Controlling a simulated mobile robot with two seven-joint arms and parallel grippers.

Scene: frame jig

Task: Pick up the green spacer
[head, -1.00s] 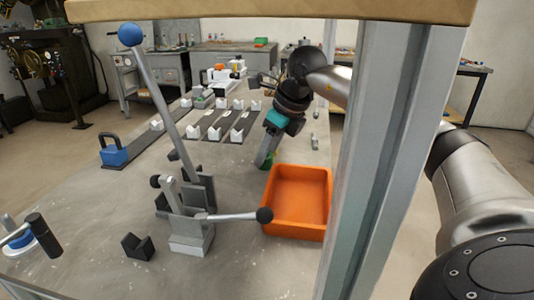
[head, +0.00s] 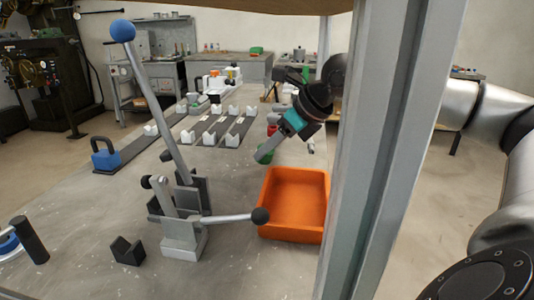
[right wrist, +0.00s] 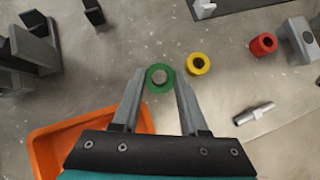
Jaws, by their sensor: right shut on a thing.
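The green spacer (right wrist: 149,83) is a ring with a grey centre in the right wrist view, held between the tips of my right gripper (right wrist: 160,82). In the head view the green spacer (head: 265,152) shows partly behind the fingers of my right gripper (head: 262,155), just beyond the orange bin. The gripper is shut on it, with a finger on each side. I cannot tell how far the spacer is above the table. My left gripper is not in view.
The orange bin (head: 294,233) stands close on the near side. A yellow spacer (right wrist: 199,64), a red spacer (right wrist: 263,44) and a metal pin (right wrist: 254,113) lie nearby. A lever clamp (head: 183,236) stands left of the bin, and a grey post (head: 385,150) rises at right.

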